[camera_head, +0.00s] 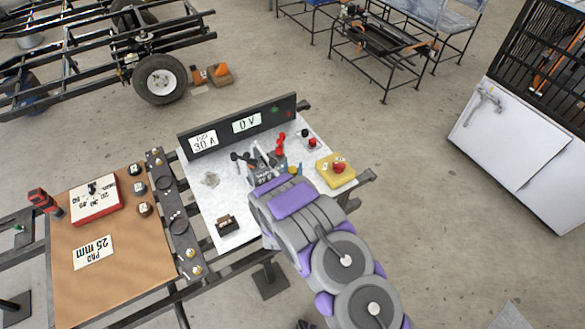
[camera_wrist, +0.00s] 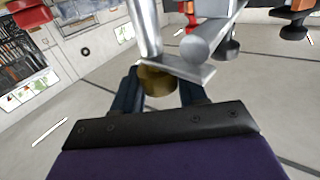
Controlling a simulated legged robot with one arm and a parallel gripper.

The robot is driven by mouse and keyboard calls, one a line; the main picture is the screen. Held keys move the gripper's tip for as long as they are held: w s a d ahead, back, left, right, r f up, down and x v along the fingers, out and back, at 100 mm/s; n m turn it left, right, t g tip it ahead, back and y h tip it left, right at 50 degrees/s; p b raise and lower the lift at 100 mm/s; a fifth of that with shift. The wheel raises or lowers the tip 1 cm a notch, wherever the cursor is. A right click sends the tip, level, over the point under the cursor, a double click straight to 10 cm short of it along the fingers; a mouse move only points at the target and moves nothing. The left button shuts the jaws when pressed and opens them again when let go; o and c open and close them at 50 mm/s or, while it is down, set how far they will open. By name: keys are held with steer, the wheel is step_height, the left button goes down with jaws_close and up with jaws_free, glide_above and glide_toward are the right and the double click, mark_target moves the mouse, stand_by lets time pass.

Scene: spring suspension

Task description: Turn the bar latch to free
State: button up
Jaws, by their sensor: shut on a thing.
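In the wrist view a flat grey metal bar (camera_wrist: 188,69), which looks like the bar latch, crosses in front of my gripper (camera_wrist: 160,88). A round brass knob (camera_wrist: 157,82) sits just under the bar, between my two dark fingers. The fingers are shut on the knob from both sides. Grey metal rods rise from the bar. In the head view my gripper (camera_head: 264,168) is at the grey-white bench plate (camera_head: 205,205), among small dark and red parts. My arm hides the latch there, and its turn angle is not clear.
A black panel (camera_head: 240,125) reading 30 A and 0 V stands behind. A yellow box with a red button (camera_head: 336,170) is close on the right. A small brown block (camera_head: 227,224) is front left. A wooden board (camera_head: 110,255) lies further left.

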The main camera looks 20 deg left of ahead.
steer(key=n+g+y, duration=0.1)
steer(key=y, duration=0.1)
steer(key=n+y, duration=0.2)
steer(key=shift+w+d+g, duration=0.1)
steer(key=shift+d+g, duration=0.05)
steer(key=shift+g, duration=0.25)
steer(key=n+g+y+b, duration=0.3)
steer(key=n+g+y, duration=0.1)
steer(key=g+y, duration=0.1)
steer(key=shift+f+n+y, duration=0.1)
steer(key=shift+n+y, duration=0.3)
steer(key=shift+y, duration=0.1)
steer(key=n+g+y, duration=0.1)
steer(key=n+g, duration=0.1)
steer(key=g, duration=0.1)
steer(key=n+g+y, duration=0.1)
steer(key=n+g, duration=0.1)
steer(key=g, duration=0.1)
steer(key=shift+w+y+b, duration=0.1)
steer(key=shift+y+b, duration=0.3)
steer(key=shift+n+g+y, duration=0.3)
steer(key=shift+n+g, duration=1.6)
steer(key=shift+g, duration=0.9)
steer(key=shift+r+g, duration=0.2)
steer(key=shift+g, duration=0.1)
steer(key=o, duration=1)
steer(key=shift+c, duration=0.2)
